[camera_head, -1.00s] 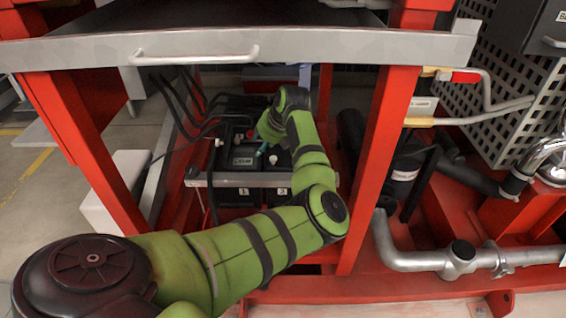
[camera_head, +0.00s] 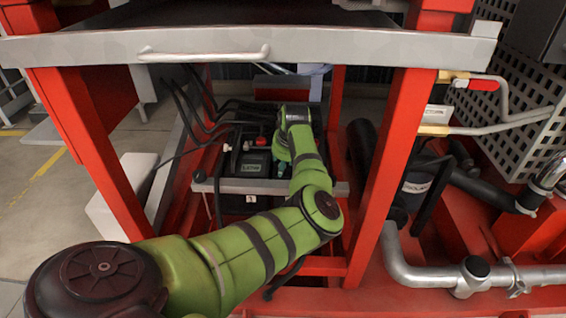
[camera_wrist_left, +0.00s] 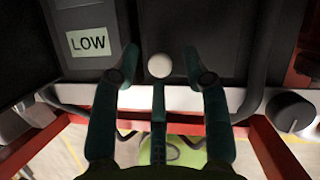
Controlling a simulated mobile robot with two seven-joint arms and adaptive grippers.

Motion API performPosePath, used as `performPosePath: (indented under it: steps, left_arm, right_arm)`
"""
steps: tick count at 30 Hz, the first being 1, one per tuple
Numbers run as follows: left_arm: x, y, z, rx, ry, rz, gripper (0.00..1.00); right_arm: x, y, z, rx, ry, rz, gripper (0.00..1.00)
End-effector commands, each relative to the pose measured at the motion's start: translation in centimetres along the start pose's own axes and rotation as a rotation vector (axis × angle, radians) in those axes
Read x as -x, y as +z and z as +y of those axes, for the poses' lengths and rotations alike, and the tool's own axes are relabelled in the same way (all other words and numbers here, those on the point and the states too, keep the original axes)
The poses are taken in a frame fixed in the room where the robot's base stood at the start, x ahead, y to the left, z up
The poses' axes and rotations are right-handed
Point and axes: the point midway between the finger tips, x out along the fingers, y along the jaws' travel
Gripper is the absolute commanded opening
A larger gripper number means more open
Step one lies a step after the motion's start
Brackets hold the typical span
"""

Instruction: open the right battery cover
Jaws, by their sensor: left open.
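The dark right battery cover (camera_wrist_left: 205,25) fills the upper middle and right of the left wrist view. In the head view my green arm hides most of it. A round white knob (camera_wrist_left: 159,66) stands in front of the dark surface. My left gripper (camera_wrist_left: 162,60) is open, its teal fingertips on either side of the knob with gaps and a third finger below it. I cannot tell whether any finger touches the knob. In the head view only a little teal of the gripper (camera_head: 281,167) shows beside the arm. My right gripper is not in view.
The left battery box (camera_head: 246,172) carries a LOW label, also in the wrist view (camera_wrist_left: 89,41). A grey bar (camera_head: 240,186) crosses in front of the batteries. Red posts (camera_head: 392,170) flank the opening; a grey shelf edge (camera_head: 340,47) crosses above. Black cables (camera_head: 185,108) hang at left.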

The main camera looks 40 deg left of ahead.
Motion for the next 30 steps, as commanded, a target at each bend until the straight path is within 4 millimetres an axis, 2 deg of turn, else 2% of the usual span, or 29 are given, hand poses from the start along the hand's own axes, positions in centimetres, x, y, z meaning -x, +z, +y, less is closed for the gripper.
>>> performPosePath:
  steps: [1, 2, 3, 4, 18, 30]
  left_arm:
    - [0.0, 0.0, 0.0, 0.0, 0.0, 0.0, 0.38]
    - [0.0, 0.0, 0.0, 0.0, 0.001, 0.0, 0.26]
    - [0.0, 0.0, 0.0, 0.0, 0.001, 0.0, 0.1]
    - [0.0, 0.0, 0.0, 0.0, 0.001, 0.0, 0.0]
    - [0.4, 0.1, -0.3, -0.021, 0.043, -0.023, 0.0]
    - [2.0, 0.3, -1.5, -0.102, 0.237, -0.113, 0.0]
  right_arm:
    - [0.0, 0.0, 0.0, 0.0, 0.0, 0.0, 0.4]
    - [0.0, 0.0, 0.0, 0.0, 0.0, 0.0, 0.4]
    - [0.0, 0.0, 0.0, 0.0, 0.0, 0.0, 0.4]
    - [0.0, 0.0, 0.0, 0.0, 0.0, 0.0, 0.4]
    - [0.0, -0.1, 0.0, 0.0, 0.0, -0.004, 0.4]
    - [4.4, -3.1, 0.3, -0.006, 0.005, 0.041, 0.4]
